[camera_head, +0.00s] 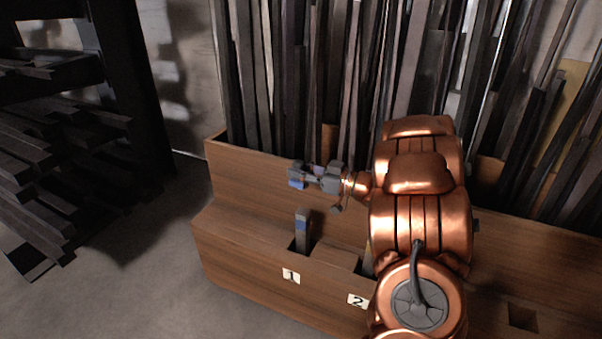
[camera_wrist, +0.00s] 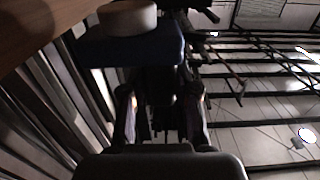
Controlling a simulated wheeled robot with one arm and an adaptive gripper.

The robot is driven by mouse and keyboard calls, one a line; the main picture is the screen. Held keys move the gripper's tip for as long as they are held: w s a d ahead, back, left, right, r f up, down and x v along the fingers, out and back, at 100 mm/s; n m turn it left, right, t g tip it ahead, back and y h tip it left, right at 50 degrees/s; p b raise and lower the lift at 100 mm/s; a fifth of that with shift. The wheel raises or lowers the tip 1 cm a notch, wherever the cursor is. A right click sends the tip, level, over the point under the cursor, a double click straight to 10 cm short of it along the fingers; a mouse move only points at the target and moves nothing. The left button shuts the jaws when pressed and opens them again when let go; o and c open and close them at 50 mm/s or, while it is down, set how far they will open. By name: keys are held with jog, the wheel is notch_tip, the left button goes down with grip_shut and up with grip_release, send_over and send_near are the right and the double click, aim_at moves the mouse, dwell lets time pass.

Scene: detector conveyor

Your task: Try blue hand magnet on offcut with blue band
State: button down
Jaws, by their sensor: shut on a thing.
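My gripper (camera_head: 312,174) is shut on the blue hand magnet (camera_head: 297,182), above the wooden bench and apart from it. In the wrist view the magnet (camera_wrist: 130,50) is a dark blue block with a pale round part on it, at the fingers (camera_wrist: 162,105). The offcut with blue band (camera_head: 302,230) is a grey bar standing upright in the slot marked 1. It is below the magnet, with a clear gap between them.
The wooden bench (camera_head: 240,233) has number labels 1 (camera_head: 291,277) and 2 (camera_head: 357,301). My arm partly hides slot 2, where a yellowish piece (camera_head: 368,257) shows. Tall metal bars (camera_head: 290,80) stand behind. A dark rack (camera_head: 125,90) stands left, with free floor between.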

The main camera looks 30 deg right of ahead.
jog(key=shift+s+f, duration=0.2)
jog(key=shift+f, duration=0.05)
notch_tip(320, 180, down, 7)
jog(key=b, duration=0.7)
jog(key=shift+r, duration=0.15)
jog(key=shift+f, duration=1)
dwell(0.8)
jog(key=shift+r, duration=0.15)
dwell(0.5)
jog(key=shift+r+p, duration=4.8)
jog(key=shift+r, duration=0.1)
